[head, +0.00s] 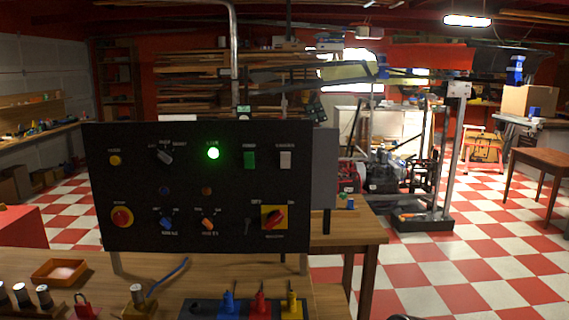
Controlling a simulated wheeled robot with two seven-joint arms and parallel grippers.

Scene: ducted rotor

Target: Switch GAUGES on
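A black control panel (135,185) stands upright on the wooden bench in the head view. In its top row are a yellow button (115,160), a selector knob (165,157), a lit green lamp (213,153), a green rocker switch (250,160) and a pale rocker switch (286,160). The small label above the pale rocker may read GAUGES, but it is blurred. I cannot tell the rocker's position. Neither of my grippers is in view.
Lower on the panel are a red button (122,217), a blue knob (167,224), an orange knob (208,224) and a red switch on a yellow plate (273,217). An orange tray (59,272) and coloured plugs on a dark block (200,309) sit in front on the bench.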

